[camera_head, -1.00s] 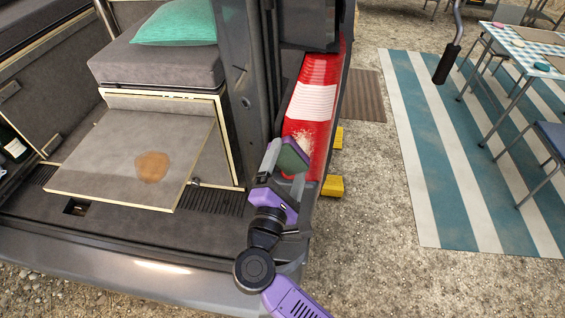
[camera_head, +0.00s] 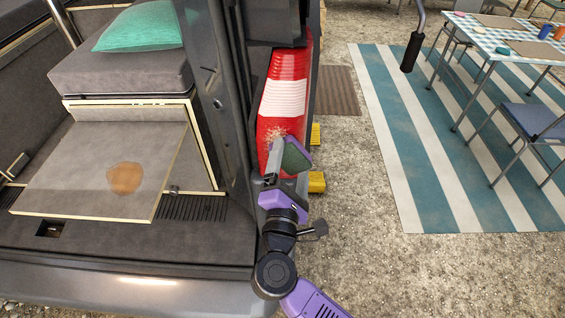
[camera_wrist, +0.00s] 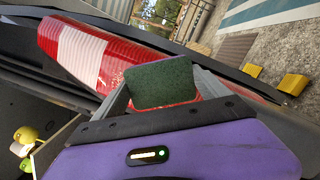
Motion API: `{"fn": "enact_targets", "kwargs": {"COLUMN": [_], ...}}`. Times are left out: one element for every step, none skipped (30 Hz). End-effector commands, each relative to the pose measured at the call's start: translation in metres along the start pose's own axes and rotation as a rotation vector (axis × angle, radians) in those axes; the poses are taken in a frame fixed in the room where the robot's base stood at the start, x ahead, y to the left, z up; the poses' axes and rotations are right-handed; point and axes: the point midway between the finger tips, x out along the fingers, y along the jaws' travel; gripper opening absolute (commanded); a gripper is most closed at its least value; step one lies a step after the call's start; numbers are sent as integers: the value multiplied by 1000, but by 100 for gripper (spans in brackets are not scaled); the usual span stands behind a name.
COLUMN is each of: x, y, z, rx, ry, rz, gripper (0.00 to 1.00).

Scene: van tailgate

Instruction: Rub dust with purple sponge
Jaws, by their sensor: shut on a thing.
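My gripper (camera_head: 286,165) is shut on a sponge (camera_head: 297,155), which shows a dark green face and a thin purple edge. In the wrist view the sponge (camera_wrist: 162,84) sits between the two grey fingers, green face towards the camera. A tall red and white tail light (camera_head: 285,96) is on the van's rear corner. A pale dusty patch (camera_head: 273,132) lies on its lower red part, just up and left of the sponge. I cannot tell whether the sponge touches the light.
The van's dark pillar (camera_head: 228,120) is left of the light. A grey board (camera_head: 80,165) with a brown stain (camera_head: 125,178) juts out inside the van. Yellow blocks (camera_head: 317,182) lie on the ground right of the light. Gravel to the right is open up to a striped mat (camera_head: 420,150).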

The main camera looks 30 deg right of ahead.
Motion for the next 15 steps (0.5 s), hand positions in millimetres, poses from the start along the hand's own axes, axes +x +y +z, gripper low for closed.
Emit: {"fn": "enact_targets", "kwargs": {"x": [2, 2, 2, 2, 3, 3, 3, 3, 3, 3, 3, 3, 3, 3, 2], "y": [-4, -5, -5, -4, -4, -2, -1, 1, 3, 5, 7, 9, 11, 12, 12], "z": [5, 6, 7, 7, 8, 9, 10, 11, 12, 14, 15, 16, 17, 18, 18], "rx": [-1, -1, -1, -1, 0, 0, 0, 1, 1, 1, 1, 0, 0, 0, 0], "ry": [-6, -6, -7, -7, -7, -7, -8, -8, -8, -8, -8, -8, -8, -8, -8], "rz": [-4, -5, -5, -5, -5, -5, -5, -4, -4, -4, -4, -4, -3, -3, -3], "gripper": [47, 47, 47, 47, 47, 47, 47, 47, 47, 47, 47, 47, 47, 47, 47]}}
